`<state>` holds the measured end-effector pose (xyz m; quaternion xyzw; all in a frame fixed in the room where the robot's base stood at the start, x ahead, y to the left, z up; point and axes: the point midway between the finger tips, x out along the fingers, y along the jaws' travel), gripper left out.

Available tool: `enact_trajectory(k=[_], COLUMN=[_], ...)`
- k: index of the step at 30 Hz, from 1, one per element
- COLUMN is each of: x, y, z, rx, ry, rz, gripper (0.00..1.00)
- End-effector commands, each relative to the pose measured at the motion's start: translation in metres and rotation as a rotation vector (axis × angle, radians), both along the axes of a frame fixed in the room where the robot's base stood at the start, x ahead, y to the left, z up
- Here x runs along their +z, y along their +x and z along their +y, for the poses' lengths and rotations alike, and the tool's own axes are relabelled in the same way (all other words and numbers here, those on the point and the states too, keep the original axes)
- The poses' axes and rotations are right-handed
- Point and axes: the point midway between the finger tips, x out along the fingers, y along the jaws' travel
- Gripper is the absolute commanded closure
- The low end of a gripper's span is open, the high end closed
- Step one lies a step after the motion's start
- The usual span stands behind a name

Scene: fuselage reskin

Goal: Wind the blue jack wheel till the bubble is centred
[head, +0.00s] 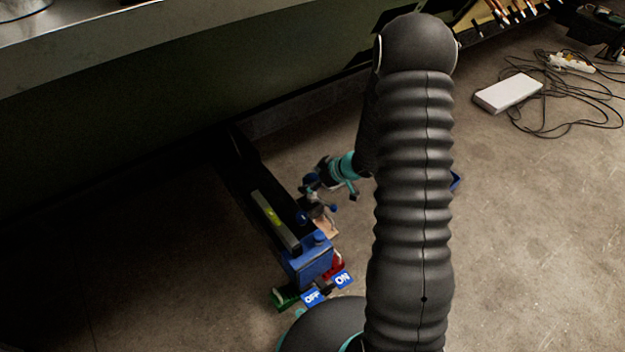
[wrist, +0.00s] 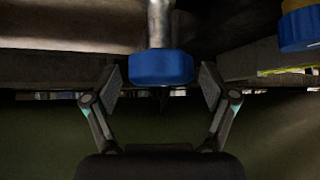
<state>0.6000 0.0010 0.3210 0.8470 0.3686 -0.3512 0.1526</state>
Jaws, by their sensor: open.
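The blue jack wheel (wrist: 162,67) hangs on a metal shaft at the top middle of the wrist view. My gripper (wrist: 162,82) is open, with one finger on each side of the wheel and a visible gap at both sides. In the head view my gripper (head: 318,195) is small and partly hidden, near several blue round parts; I cannot tell which is the wheel. A spirit level (head: 274,222) with a yellow-green vial lies along a dark beam. Its edge also shows in the wrist view (wrist: 285,66). The bubble's place is too small to tell.
A blue box (head: 310,266) stands at the beam's near end, with green and red parts and OFF and ON labels (head: 342,280) below. A large dark panel (head: 200,90) overhangs behind. A white box (head: 508,93) and cables lie on the floor at right.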

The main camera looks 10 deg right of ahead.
Motion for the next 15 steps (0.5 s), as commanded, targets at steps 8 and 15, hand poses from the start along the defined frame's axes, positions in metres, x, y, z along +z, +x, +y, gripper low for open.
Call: enact_trajectory(k=[8, 15], x=[0.0001, 0.0001], y=[0.0002, 0.0002], z=[0.0003, -0.0001], rx=[0.000, 0.000], ry=[0.000, 0.000], rz=[0.000, 0.000], gripper=[0.26, 0.76])
